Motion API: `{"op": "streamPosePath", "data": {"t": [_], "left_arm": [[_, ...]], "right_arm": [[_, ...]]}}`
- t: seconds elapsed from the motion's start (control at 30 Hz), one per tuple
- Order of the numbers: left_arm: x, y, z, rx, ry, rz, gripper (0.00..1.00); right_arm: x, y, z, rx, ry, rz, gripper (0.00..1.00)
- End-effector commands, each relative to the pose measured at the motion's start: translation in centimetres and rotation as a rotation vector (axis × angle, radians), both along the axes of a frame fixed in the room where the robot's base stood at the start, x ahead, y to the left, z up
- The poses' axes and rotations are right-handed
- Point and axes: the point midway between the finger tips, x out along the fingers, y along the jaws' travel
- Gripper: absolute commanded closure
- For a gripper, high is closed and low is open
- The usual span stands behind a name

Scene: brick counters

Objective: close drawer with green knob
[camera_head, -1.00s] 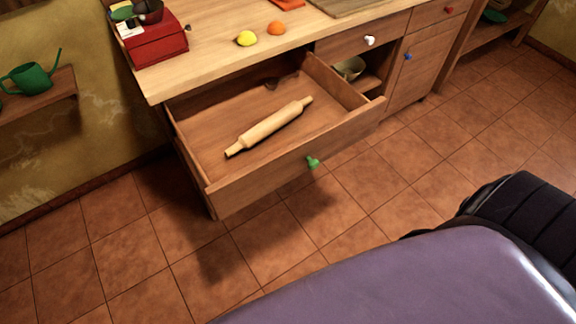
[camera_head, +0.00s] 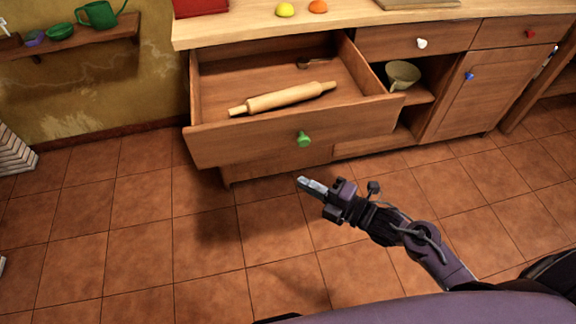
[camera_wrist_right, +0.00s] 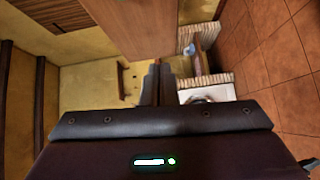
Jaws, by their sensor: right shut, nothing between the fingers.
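The drawer (camera_head: 250,146) with the green knob (camera_head: 304,139) is pulled well out of the wooden counter. A rolling pin (camera_head: 285,98) and a small dark item (camera_head: 303,64) lie inside it. My right gripper (camera_head: 301,183) is shut and empty. It is in front of the drawer, below the green knob in the picture, and appears apart from it. In the right wrist view the shut fingers (camera_wrist_right: 157,75) show at the middle, and the knob cannot be made out. My left gripper is not in view.
The countertop (camera_head: 345,19) holds a lemon (camera_head: 285,9) and an orange (camera_head: 318,6). A drawer with a white knob (camera_head: 422,43) is shut at the right. A bowl (camera_head: 402,75) sits in the open shelf below it. The tiled floor before the counter is clear.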

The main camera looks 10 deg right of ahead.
Motion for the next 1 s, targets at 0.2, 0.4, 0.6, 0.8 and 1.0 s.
{"op": "streamPosePath", "data": {"t": [0.2,0.4,0.6,0.8,1.0], "left_arm": [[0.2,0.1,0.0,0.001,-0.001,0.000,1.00],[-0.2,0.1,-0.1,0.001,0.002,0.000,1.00],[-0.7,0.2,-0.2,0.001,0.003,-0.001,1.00],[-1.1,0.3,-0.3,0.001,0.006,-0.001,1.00],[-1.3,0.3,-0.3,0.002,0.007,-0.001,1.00]], "right_arm": [[0.2,1.5,2.0,-0.021,-0.079,0.039,1.00],[2.9,4.0,2.1,-0.017,-0.077,0.035,1.00],[6.0,7.1,2.1,-0.017,-0.075,0.035,1.00],[8.9,7.9,2.0,-0.019,-0.073,0.036,1.00],[10.5,7.9,1.9,-0.021,-0.072,0.036,1.00]]}}
